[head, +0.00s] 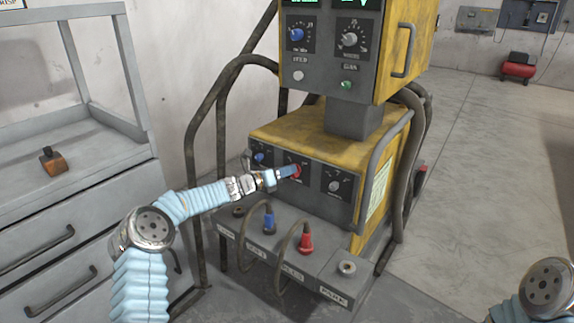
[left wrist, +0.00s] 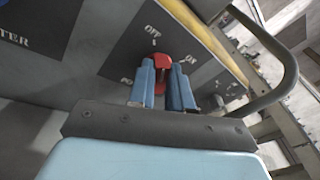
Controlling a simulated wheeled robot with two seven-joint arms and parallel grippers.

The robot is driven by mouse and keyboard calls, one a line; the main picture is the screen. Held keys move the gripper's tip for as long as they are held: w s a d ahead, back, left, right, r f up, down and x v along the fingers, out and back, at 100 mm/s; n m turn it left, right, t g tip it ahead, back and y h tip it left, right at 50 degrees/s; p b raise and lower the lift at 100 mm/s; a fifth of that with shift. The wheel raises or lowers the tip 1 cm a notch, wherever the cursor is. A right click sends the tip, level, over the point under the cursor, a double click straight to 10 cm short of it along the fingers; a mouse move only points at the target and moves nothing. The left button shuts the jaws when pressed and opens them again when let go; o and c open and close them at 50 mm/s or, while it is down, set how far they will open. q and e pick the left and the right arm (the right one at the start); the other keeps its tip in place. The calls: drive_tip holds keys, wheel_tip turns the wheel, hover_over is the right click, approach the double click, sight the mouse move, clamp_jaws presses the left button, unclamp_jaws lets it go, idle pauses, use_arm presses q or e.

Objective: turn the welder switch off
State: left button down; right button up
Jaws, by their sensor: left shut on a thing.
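The welder (head: 278,128) is a yellow and grey machine in the middle of the head view. Its red switch (head: 297,169) sits in the middle of the lower front panel. My left gripper (head: 290,172) reaches it from the left and is shut on it. In the left wrist view the red switch (left wrist: 162,62) shows between the two blue fingers of my left gripper (left wrist: 162,80). OFF is printed above the switch and ON to its right. The fingers partly hide the switch, and I cannot tell which mark it points to. My right gripper is out of view.
A blue plug (head: 269,222) and a red plug (head: 305,243) with looping cables stand on the ledge below the panel. A grey knob (head: 334,186) is right of the switch. A grey drawer cabinet (head: 70,210) stands at left. Open floor lies at right.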

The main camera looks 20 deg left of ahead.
use_arm(q)
drive_tip(key=shift+a+f+n+h+p, duration=0.15)
drive_tip(key=shift+n+h+p, duration=0.15)
drive_tip(key=shift+n+p, duration=0.7)
drive_tip(key=shift+n+t, duration=0.3)
drive_tip(key=shift+n, duration=0.1)
drive_tip(key=c, duration=1.1)
unclamp_jaws()
drive_tip(key=shift+o, duration=0.2)
drive_tip(key=b+v, duration=0.1)
drive_tip(key=v, duration=1.2)
drive_tip(key=shift+s+a+b, duration=0.25)
drive_tip(key=shift+a+b, duration=0.05)
drive_tip(key=shift+f, duration=0.1)
